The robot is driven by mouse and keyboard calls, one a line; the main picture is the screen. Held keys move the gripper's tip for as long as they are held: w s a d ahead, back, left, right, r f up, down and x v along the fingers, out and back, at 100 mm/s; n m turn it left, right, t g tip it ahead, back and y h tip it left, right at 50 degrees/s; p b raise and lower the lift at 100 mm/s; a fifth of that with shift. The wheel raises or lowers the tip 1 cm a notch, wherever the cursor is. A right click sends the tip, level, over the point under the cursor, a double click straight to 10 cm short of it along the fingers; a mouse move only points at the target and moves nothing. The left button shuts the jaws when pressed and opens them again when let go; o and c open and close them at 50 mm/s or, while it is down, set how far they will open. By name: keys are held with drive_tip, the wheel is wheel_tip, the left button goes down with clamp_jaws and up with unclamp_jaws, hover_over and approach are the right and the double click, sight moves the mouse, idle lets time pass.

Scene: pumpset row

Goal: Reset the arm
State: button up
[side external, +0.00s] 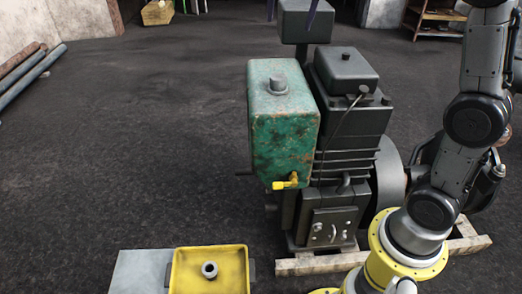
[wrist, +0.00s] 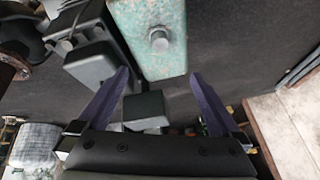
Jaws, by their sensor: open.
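My gripper (wrist: 159,73) is open, its two purple fingers wide apart, with nothing held between the tips. In the side external view only the purple fingertips (side external: 292,9) show at the top edge, in front of or above a dark box (side external: 305,26) at the back of the engine. That dark box appears between the finger bases in the wrist view (wrist: 145,108). The green, rusty tank (side external: 283,125) with a grey cap and a yellow valve (side external: 286,182) is mounted on the engine's left. It lies beyond the fingertips in the wrist view (wrist: 150,30).
The dark engine (side external: 345,130) stands on a wooden pallet (side external: 310,264). A yellow tray (side external: 239,262) holding a small round fitting sits at the front, beside a grey slab (side external: 140,272). Pipes (side external: 33,75) lie at the left wall. The floor left of the engine is clear.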

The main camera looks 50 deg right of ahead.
drive_tip(key=s+a+r+n+t+y, duration=0.1)
drive_tip(key=s+a+n, duration=0.3)
drive_tip(key=s, duration=0.7)
drive_tip(key=s+a+f+n+y, duration=0.1)
drive_tip(key=s+a+f+n, duration=0.2)
drive_tip(key=s+f, duration=0.4)
drive_tip(key=s+a+f+n+y, duration=0.1)
drive_tip(key=s+a+f+n, duration=0.3)
drive_tip(key=s+f, duration=0.3)
drive_tip(key=shift+s+f+n+t+y, duration=0.35)
drive_tip(key=shift+s+n, duration=0.45)
drive_tip(key=shift+s, duration=0.35)
drive_tip(key=shift+r, duration=0.1)
